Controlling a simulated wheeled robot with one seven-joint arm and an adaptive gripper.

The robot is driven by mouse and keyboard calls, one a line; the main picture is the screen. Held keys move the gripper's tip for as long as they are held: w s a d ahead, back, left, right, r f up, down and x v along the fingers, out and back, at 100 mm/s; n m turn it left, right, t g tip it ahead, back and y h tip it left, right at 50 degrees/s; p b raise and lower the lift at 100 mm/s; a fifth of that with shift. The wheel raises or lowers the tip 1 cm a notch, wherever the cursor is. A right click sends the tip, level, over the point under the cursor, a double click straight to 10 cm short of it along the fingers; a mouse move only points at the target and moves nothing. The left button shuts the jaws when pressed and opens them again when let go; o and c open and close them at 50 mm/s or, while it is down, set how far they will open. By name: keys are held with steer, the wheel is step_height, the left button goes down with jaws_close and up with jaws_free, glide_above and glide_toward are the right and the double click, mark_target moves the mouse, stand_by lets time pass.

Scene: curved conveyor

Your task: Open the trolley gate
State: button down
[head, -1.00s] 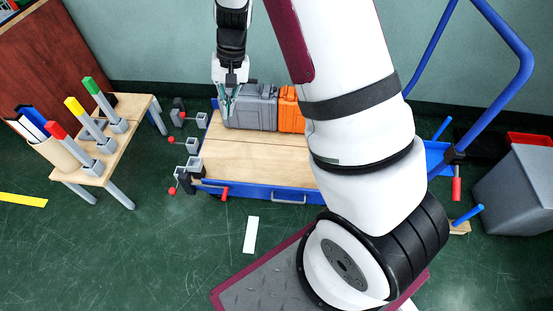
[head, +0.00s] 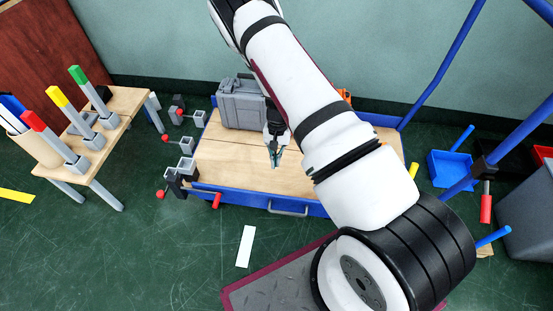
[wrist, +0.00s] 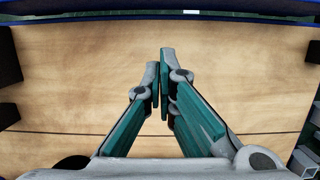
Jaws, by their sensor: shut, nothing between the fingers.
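A red grip (head: 217,200) is at the gate's left end. My gripper (head: 275,164) is over the deck, behind the gate and apart from it, pointing down. In the wrist view my gripper (wrist: 163,85) has its fingers together with nothing between them, above the deck (wrist: 80,85). A blue edge (wrist: 110,14) crosses the top of that view.
A grey case (head: 243,105) stands on the deck's back left; an orange case (head: 345,96) is mostly hidden by my arm. A wooden table (head: 115,125) with coloured-top posts is left. A blue bin (head: 450,167) and grey bin (head: 528,200) are right. Floor before the gate is mostly clear.

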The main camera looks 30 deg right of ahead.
steer(key=s+a+f+b, duration=0.3)
steer(key=s+f, duration=0.1)
steer(key=f, duration=0.1)
steer(key=shift+s+a+f, duration=0.15)
steer(key=shift+s+f, duration=0.05)
steer(key=shift+f, duration=0.2)
steer(key=shift+a, duration=0.1)
